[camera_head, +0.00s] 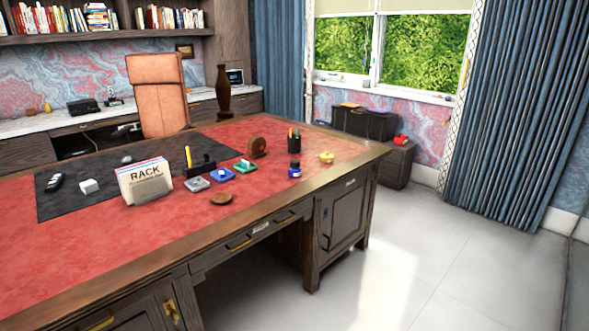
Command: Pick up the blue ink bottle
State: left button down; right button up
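The blue ink bottle (294,169) is small, with a dark cap. It stands upright on the red leather top of the desk (262,206), toward the right end and near the front edge. A dark pen cup (294,144) with several pens stands just behind it. Neither of my grippers shows in the head view.
A rack of papers (145,182), several small pads (221,174), a round brown coaster (221,198), a brown roll-like object (257,147) and a yellow pot (326,157) share the desk. Clear floor (440,255) lies right of the desk. An orange chair (158,95) stands behind.

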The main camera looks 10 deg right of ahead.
aim_at(293, 172)
jog(key=i+l+z, duration=0.2)
jog(key=i, duration=0.25)
jog(key=i+l+z, duration=0.2)
jog(key=i, duration=0.2)
